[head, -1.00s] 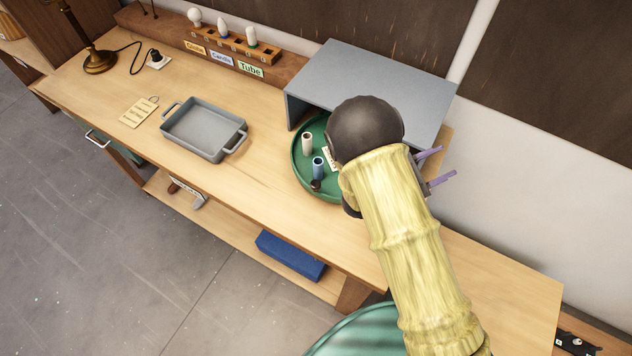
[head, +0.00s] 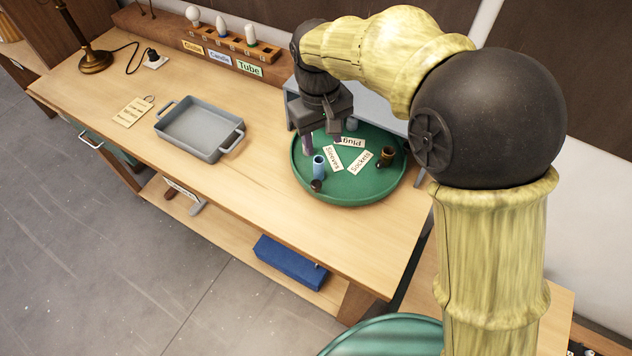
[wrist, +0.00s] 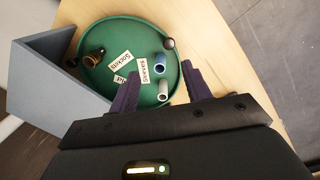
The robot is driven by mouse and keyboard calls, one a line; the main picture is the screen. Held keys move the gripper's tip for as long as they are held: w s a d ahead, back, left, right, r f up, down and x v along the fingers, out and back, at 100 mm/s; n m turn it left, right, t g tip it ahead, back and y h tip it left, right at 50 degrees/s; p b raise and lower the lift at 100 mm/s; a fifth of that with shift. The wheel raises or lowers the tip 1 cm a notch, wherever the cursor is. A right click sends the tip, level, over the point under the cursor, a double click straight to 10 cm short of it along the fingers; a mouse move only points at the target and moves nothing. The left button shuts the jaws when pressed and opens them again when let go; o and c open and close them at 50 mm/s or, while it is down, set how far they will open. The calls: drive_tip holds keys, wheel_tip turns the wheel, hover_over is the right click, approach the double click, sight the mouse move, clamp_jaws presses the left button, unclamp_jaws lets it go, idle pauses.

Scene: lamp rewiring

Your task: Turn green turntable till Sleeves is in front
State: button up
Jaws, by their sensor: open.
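The green turntable (head: 345,194) stands on the bench, partly under a grey cover. Its Sleeves card (head: 333,158) lies left of centre, the Sockets card (head: 361,161) to the right, and the Plugs card (head: 349,142) at the back. A blue sleeve (head: 318,166) stands at the front left by a dark knob (head: 316,185). A pale sleeve (wrist: 163,91) shows in the wrist view, hidden by my gripper in the head view. A brown socket (head: 388,154) stands at the right. My gripper (head: 320,143) is open and points down at the turntable's left side, empty.
The grey cover (wrist: 60,75) rises close beside my gripper in the wrist view. A grey tray (head: 198,130) sits left on the bench, with a bulb rack (head: 235,45) behind it. Bare bench lies between tray and turntable.

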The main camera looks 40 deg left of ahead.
sight(316, 183)
drive_tip(key=shift+s+a+r+y, duration=0.3)
drive_tip(key=shift+a+r+y, duration=0.1)
drive_tip(key=shift+a+r, duration=0.2)
drive_tip(key=shift+f, duration=0.1)
wheel_tip(316, 183, down, 17)
drive_tip(key=p, duration=0.3)
drive_tip(key=shift+f+p, duration=0.2)
drive_tip(key=shift+p, duration=0.15)
clamp_jaws()
